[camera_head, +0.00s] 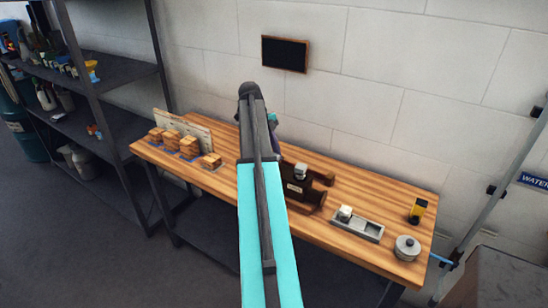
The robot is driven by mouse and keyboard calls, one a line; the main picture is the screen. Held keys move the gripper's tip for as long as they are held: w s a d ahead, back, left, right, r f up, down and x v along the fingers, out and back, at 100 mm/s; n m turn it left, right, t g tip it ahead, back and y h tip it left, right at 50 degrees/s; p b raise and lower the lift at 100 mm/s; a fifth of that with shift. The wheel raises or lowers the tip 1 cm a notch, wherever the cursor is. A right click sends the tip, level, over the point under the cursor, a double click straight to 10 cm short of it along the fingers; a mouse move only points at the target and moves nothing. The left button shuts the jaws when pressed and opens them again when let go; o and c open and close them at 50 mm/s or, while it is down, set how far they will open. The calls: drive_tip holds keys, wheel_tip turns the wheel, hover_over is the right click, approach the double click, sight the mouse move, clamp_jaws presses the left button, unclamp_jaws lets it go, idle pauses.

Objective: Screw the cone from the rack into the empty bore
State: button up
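A narrow grey rack (371,231) lies on the right half of the wooden bench. A small whitish piece (345,213) sits at its left end; I cannot tell for sure that it is the cone. A dark block (297,188) with a small label rests in a brown wooden cradle (309,201) mid-bench, with a grey piece (301,171) on top. No empty bore can be made out, and my arm covers the left part of this block. My arm rises across the middle of the view; my gripper's fingers are hidden behind it.
The wooden bench (400,180) stands against a white block wall. Wooden blocks (190,147) and a pale board stand at its left end. A yellow-and-black item (418,211) and a round metal pot (407,248) are at the right end. A dark shelf (115,70) stands left.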

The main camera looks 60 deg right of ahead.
drive_tip(key=shift+m+y, duration=0.3)
drive_tip(key=shift+m, duration=0.4)
drive_tip(key=shift+m+y+p, duration=0.5)
drive_tip(key=shift+m+p, duration=0.7)
drive_tip(key=shift+p, duration=0.2)
drive_tip(key=o, duration=2)
drive_tip(key=shift+r+p, duration=1.25)
drive_tip(key=shift+r, duration=0.1)
drive_tip(key=shift+r+p, duration=2.3)
drive_tip(key=shift+r, duration=0.1)
